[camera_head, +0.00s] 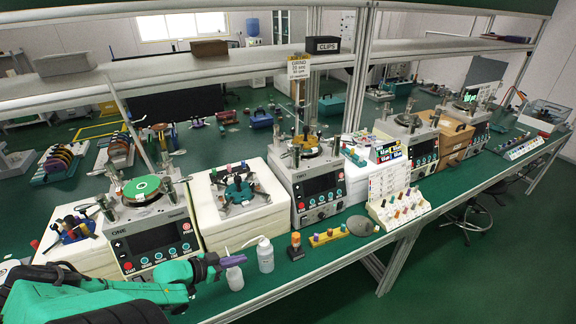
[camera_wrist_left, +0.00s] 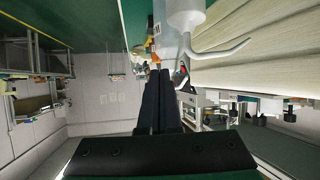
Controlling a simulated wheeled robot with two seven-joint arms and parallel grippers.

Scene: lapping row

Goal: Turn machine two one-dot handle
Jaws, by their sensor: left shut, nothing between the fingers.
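Machine two (camera_head: 320,192) is a grey-white box with a dark screen and buttons, standing mid-bench with a round plate on top. I cannot make out a one-dot handle on it; the marks are too small. My left gripper (camera_head: 238,261) comes in from the lower left at the bench's front edge, near the white bottles and well short of machine two. Its dark fingers (camera_wrist_left: 160,76) are together and empty in the left wrist view. My right gripper is not in view.
A white spouted bottle (camera_wrist_left: 186,18) is close by the left fingers. Two white bottles (camera_head: 265,256) stand by the bench front. Machine one (camera_head: 152,240) is at the left, with a cream block holding a knobbed fixture (camera_head: 236,190) between the machines. A rack with coloured knobs (camera_head: 398,207) stands to the right.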

